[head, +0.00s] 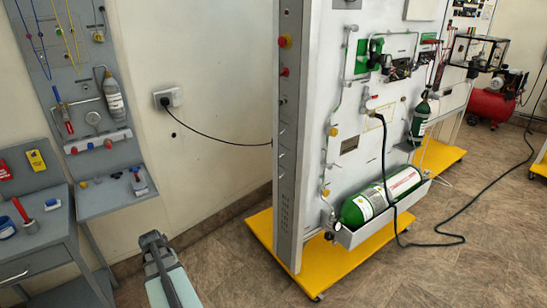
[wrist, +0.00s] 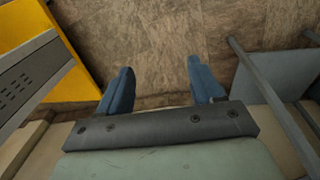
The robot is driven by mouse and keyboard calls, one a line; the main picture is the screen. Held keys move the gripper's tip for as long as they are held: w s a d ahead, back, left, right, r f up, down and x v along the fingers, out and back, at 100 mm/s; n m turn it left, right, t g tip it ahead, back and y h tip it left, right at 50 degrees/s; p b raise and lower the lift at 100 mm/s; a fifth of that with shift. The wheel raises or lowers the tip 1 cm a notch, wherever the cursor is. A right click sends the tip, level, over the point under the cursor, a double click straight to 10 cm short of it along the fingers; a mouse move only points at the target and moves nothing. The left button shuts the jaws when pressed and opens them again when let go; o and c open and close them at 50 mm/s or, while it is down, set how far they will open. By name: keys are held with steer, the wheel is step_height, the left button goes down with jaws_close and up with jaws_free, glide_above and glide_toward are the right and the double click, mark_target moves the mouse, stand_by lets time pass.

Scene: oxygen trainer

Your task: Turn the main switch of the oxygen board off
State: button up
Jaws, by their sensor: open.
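The oxygen board (head: 310,130) is a tall pale panel on a yellow wheeled base, right of centre in the head view. On its narrow left side sits a red-and-yellow knob (head: 285,41), with a smaller red control (head: 285,72) below. I cannot tell for sure which is the main switch, nor its position. My gripper (head: 154,241) is low at the bottom of the head view, left of and well below these controls, apart from the board. In the wrist view my gripper (wrist: 160,68) has two blue fingers spread apart with only floor between them. The knobs are not in the wrist view.
A green cylinder (head: 382,198) lies in a tray on the board's front. The yellow base (head: 330,262) juts out at floor level. A grey bench (head: 40,245) stands left. A black cable (head: 225,141) runs from a wall socket (head: 168,97) to the board. The floor between is clear.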

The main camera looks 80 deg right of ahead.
mark_target(282, 73)
steer(key=s+d+r+m+g+h, duration=0.1)
steer(key=s+d+r+m+h, duration=0.35)
steer(key=d+r, duration=1.05)
steer(key=s+d+r+n+g+h, duration=0.1)
steer(key=s+d+r+h, duration=0.1)
steer(key=s+d+r, duration=0.95)
steer(key=s+d+r+m+g+h, duration=0.1)
steer(key=d+r+m+g, duration=0.1)
steer(key=r, duration=0.9)
steer(key=s+d+r+m+g+h, duration=0.1)
steer(key=d+r+g, duration=0.4)
steer(key=r, duration=0.6)
steer(key=s+d+r+m+g+h, duration=0.2)
steer(key=d+r, duration=0.5)
steer(key=r, duration=0.5)
steer(key=shift+s+m+g+h, duration=0.35)
steer(key=shift+s+g+h, duration=0.1)
steer(key=shift+s+g, duration=0.25)
steer(key=x, duration=1.3)
steer(key=shift+s+d+f, duration=0.15)
steer(key=shift+s+d, duration=0.05)
steer(key=shift+d, duration=0.1)
steer(key=shift+c, duration=0.3)
